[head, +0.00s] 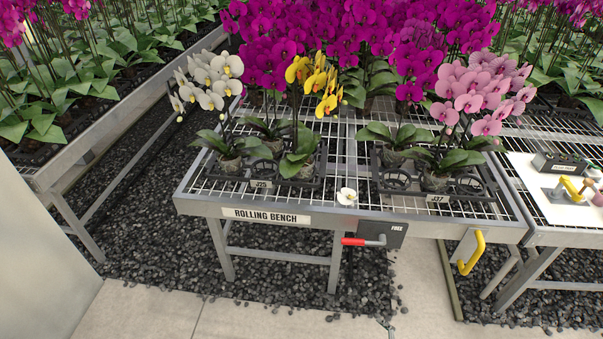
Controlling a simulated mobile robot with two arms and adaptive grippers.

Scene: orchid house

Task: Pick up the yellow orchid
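The yellow orchid (318,82) stands upright on the rolling bench (340,210), left of the bench's middle. Its pot (300,166) sits in the black tray behind the J25 label (262,184), with broad green leaves over the rim. A white orchid (210,82) stands in the same tray to its left. The yellow blooms overlap magenta orchids (290,40) behind them. Neither of my grippers shows in the head view.
Pink orchids (480,95) stand in the J37 tray (438,198) at right. A red-handled lever (355,241) and a yellow handle (471,252) are at the bench front. A side table (560,215) adjoins at right. Concrete floor (230,318) in front is clear.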

